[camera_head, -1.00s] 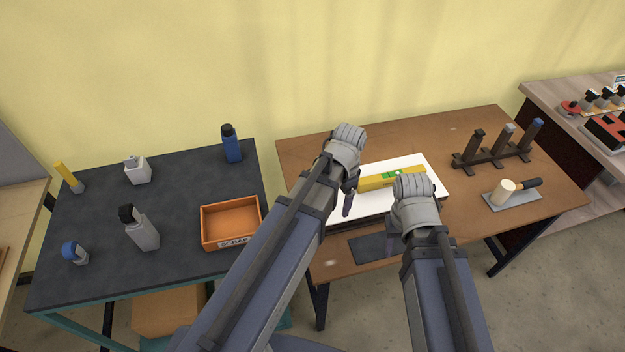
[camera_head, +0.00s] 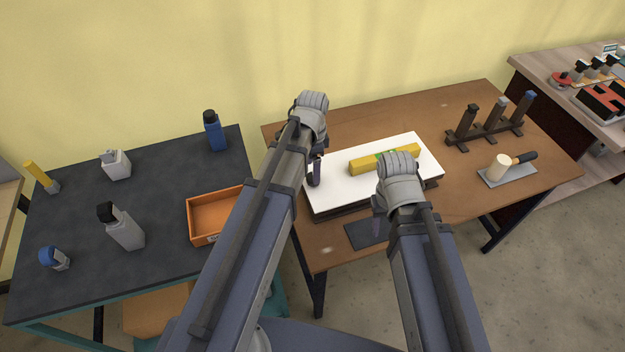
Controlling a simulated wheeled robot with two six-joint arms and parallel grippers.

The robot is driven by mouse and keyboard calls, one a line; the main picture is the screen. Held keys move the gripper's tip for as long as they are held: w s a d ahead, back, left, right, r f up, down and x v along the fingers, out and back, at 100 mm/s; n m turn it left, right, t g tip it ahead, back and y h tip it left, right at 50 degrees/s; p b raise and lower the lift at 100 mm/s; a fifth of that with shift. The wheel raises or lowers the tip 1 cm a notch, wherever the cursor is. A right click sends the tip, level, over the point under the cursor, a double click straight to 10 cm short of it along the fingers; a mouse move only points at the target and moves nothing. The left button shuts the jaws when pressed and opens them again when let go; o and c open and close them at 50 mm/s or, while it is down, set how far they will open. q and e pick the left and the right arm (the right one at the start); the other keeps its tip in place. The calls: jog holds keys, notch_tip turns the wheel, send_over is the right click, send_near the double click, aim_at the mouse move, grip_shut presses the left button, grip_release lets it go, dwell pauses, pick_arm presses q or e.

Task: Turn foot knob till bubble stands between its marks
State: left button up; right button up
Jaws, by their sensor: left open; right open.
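A yellow spirit level (camera_head: 366,164) lies on a white plate (camera_head: 419,171) on the brown table. A bit of its green vial (camera_head: 380,155) shows; the bubble and its marks are hidden behind my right gripper. My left gripper (camera_head: 315,172) is open at the plate's left side, its fingers pointing down. My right gripper (camera_head: 378,222) is open in front of the plate's near edge, with its fingers mostly hidden by its own wrist. I cannot make out the foot knob; the arms cover the plate's front.
A dark mat (camera_head: 362,235) lies at the table's front. A dark rack (camera_head: 484,130) and a mallet on a grey pad (camera_head: 505,174) stand at right. The left table holds an orange scrap bin (camera_head: 211,213) and several bottles.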

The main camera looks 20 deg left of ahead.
pick_arm(q)
notch_tip(320, 180, down, 4)
jog(key=b, duration=0.3)
jog(key=shift+f, duration=0.15)
jog(key=shift+c, duration=0.2)
grip_shut()
